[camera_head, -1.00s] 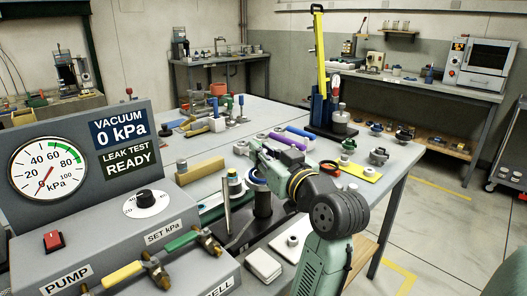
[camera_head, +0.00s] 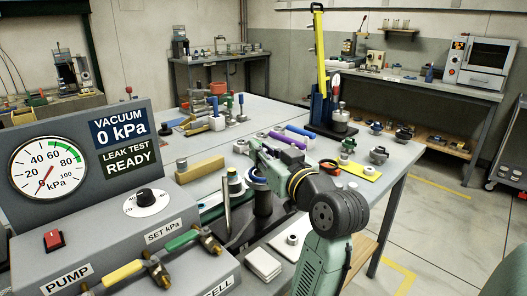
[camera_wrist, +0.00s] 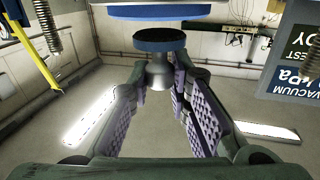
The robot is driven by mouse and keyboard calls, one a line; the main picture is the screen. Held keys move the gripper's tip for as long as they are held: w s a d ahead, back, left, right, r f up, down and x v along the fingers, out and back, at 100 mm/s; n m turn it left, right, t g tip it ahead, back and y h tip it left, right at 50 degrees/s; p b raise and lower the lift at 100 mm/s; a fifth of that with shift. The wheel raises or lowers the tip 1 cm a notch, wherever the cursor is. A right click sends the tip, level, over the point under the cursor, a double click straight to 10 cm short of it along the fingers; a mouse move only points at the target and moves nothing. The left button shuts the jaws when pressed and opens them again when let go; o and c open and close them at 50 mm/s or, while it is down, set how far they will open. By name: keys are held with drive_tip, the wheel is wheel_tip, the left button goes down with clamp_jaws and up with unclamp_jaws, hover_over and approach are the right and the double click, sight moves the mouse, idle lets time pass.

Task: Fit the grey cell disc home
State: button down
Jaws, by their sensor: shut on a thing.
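In the wrist view, which is turned upside down, my gripper (camera_wrist: 160,82) is shut on the grey stem of the cell disc (camera_wrist: 158,72). The disc's flat round part has a dark blue edge (camera_wrist: 159,40). Beyond it, toward the picture top, is a wider pale round part with a blue rim (camera_wrist: 158,12), with a visible gap between them. In the head view, my gripper (camera_head: 262,160) is over the dark cylindrical stand (camera_head: 263,204), whose top shows a blue ring (camera_head: 257,184). My gripper and arm mostly hide the disc there.
The pump box (camera_head: 110,240) with gauge and valves stands left; its display reads 0 kPa. A metal post (camera_head: 227,208) and a bottle-like part (camera_head: 235,183) stand close left of the stand. White pads (camera_head: 263,264) lie in front. A yellow mat (camera_head: 360,171) lies right.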

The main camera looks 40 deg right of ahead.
drive_tip(key=shift+f+b, duration=0.85)
drive_tip(key=shift+f, duration=0.3)
drive_tip(key=c, duration=1.4)
unclamp_jaws()
drive_tip(key=shift+r, duration=0.1)
drive_tip(key=s, duration=0.4)
drive_tip(key=s+a, duration=0.1)
drive_tip(key=s, duration=0.3)
drive_tip(key=s+a, duration=0.1)
drive_tip(key=s, duration=0.2)
drive_tip(key=shift+s+a, duration=0.15)
drive_tip(key=shift+s, duration=0.25)
